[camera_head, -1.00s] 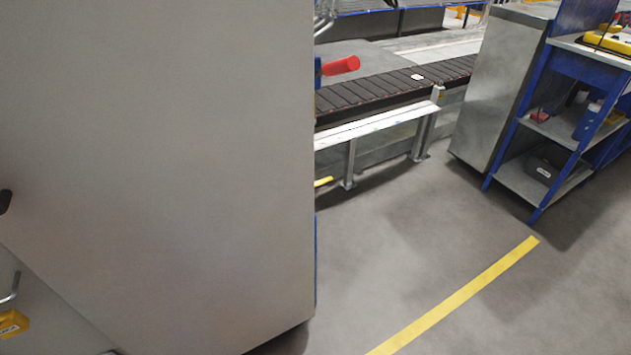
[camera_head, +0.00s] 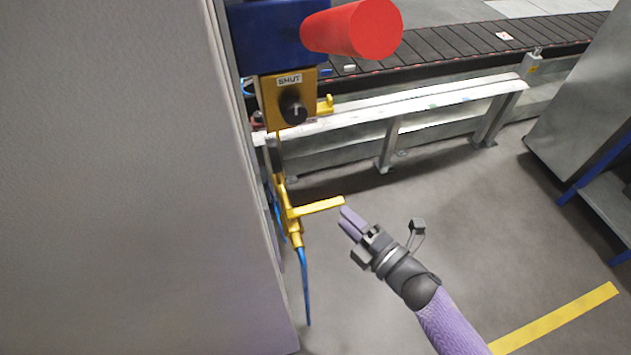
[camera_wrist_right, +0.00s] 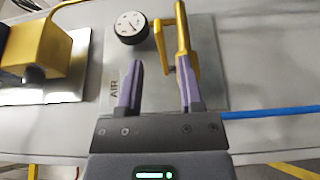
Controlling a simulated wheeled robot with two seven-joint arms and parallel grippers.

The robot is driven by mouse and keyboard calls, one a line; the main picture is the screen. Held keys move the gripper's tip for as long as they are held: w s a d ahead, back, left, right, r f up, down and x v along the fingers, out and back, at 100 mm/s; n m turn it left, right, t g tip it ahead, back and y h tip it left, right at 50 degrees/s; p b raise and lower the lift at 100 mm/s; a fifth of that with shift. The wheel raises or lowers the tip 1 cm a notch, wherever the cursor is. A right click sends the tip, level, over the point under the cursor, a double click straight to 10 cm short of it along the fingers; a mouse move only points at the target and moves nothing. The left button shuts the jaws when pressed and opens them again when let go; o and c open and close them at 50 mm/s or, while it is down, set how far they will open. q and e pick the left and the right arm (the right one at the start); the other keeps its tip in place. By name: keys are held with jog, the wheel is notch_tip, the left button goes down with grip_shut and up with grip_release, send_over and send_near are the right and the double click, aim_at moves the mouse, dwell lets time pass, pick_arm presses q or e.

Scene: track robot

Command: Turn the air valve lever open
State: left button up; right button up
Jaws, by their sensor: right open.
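The yellow air valve lever (camera_head: 318,207) sticks out to the right from the yellow valve fitting on the side of a grey cabinet. My right gripper (camera_head: 343,216) is open and empty, its purple fingertips close to the lever's free end. In the right wrist view the fingers (camera_wrist_right: 158,72) are spread before a plate marked AIR (camera_wrist_right: 113,88). Yellow valve parts (camera_wrist_right: 183,38) lie just beyond, in line with the gap and right finger. I cannot tell whether a finger touches the lever. My left gripper is not in view.
A yellow panel labelled SHUT (camera_head: 289,97) with a black knob and a red cylinder (camera_head: 355,29) are above the valve. A round gauge (camera_wrist_right: 131,27) sits beside it. A blue hose (camera_head: 306,285) hangs below. The grey cabinet (camera_head: 120,180) fills the left; open floor lies right.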

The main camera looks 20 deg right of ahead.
aim_at(325, 201)
jog(key=b+x, duration=0.2)
jog(key=x, duration=0.4)
jog(key=shift+w+a+f, duration=0.15)
jog(key=shift+w, duration=0.1)
jog(key=shift+w+a, duration=0.2)
jog(key=shift+w, duration=0.2)
jog(key=shift+c, duration=0.4)
jog(key=c, duration=0.5)
grip_shut()
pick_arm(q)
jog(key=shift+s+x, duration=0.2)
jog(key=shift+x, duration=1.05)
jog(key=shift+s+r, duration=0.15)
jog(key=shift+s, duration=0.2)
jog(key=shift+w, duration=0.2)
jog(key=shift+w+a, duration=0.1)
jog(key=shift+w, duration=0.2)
